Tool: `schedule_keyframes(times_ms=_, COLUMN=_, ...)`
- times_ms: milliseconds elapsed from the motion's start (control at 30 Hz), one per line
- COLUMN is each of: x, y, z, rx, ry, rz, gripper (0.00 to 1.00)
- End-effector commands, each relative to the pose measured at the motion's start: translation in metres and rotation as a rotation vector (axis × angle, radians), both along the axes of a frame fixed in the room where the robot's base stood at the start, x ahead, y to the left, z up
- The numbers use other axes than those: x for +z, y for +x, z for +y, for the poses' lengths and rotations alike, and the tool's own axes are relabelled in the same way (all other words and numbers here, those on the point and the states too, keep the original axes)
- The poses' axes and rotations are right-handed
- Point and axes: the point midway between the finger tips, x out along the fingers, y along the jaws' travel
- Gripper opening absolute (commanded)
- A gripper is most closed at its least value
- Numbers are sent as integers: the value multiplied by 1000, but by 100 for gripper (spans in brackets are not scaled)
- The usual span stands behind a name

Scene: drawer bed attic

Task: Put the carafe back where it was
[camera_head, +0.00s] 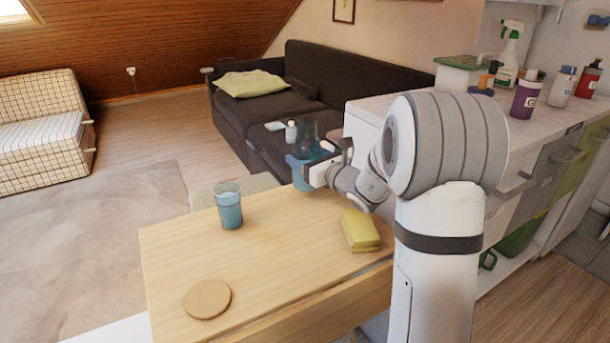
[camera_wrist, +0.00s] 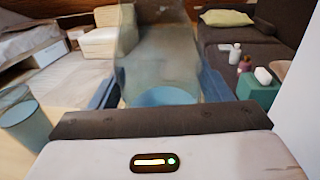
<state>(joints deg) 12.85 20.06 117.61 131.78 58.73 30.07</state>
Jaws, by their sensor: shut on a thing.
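My gripper (camera_head: 312,172) is shut on the clear carafe (camera_head: 303,146), which has blue liquid in its lower part. It holds the carafe upright at the far right edge of the wooden table (camera_head: 270,255). I cannot tell whether its base touches the tabletop. In the wrist view the carafe (camera_wrist: 158,60) stands between the two blue-grey fingers. A round tan coaster (camera_head: 207,299) lies bare at the table's near left. A glass of blue liquid (camera_head: 229,208) stands near the far left edge; it also shows in the wrist view (camera_wrist: 22,122).
A yellow sponge-like block (camera_head: 360,231) lies at the table's right side, below my arm. The middle of the tabletop is clear. A counter (camera_head: 535,115) with several bottles is at the right. A dark sofa (camera_head: 330,75) stands behind the table.

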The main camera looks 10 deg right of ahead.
Motion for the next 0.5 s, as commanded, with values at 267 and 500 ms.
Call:
schedule_keyframes(times_ms=267, x=-36, y=0, z=0, rx=1, ry=1, rz=0, gripper=40)
schedule_keyframes(times_ms=500, x=-37, y=0, z=1, rx=1, ry=0, rz=-1, gripper=40)
